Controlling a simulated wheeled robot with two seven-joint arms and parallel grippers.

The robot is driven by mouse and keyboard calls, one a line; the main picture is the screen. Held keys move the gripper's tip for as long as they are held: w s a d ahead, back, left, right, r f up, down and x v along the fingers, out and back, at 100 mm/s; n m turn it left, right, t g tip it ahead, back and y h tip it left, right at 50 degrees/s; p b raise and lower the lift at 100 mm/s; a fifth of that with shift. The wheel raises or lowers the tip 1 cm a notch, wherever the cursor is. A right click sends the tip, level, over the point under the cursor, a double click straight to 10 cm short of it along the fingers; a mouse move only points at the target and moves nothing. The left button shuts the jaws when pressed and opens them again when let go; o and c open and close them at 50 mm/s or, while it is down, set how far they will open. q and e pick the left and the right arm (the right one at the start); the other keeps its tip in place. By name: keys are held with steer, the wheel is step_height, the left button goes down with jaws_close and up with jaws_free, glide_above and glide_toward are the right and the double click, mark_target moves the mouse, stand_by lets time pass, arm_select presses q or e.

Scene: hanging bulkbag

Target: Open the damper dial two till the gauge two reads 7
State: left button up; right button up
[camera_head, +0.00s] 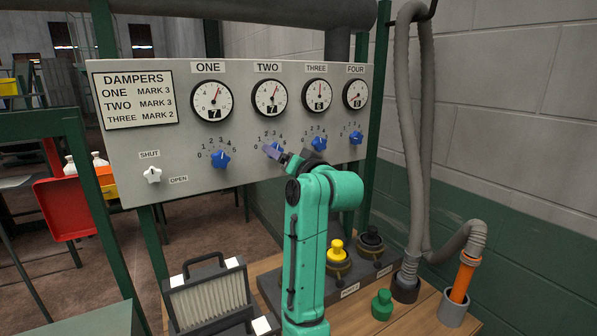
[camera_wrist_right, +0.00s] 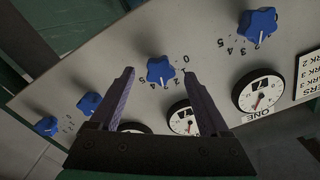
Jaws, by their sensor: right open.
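Damper dial two (camera_head: 278,146) is a blue star-shaped knob under gauge two (camera_head: 268,94) on the grey panel, partly hidden by my right gripper in the head view. The window of gauge two appears to show 7. In the right wrist view the panel is upside down, and dial two (camera_wrist_right: 160,70) shows between the fingertips of my right gripper (camera_wrist_right: 158,73). The fingers are open, with a gap on each side of the knob. Gauge two (camera_wrist_right: 183,118) is partly covered by a finger there. My left gripper is not in view.
Dial one (camera_head: 221,158) is left of dial two, dial three (camera_head: 319,143) and dial four (camera_head: 356,137) right. A white shut/open knob (camera_head: 152,174) is at the panel's lower left.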

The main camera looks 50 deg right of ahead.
steer(key=b+v, duration=0.4)
steer(key=v, duration=0.7)
steer(key=shift+s+b, duration=0.15)
steer(key=shift+b, duration=0.25)
steer(key=shift+s, duration=0.1)
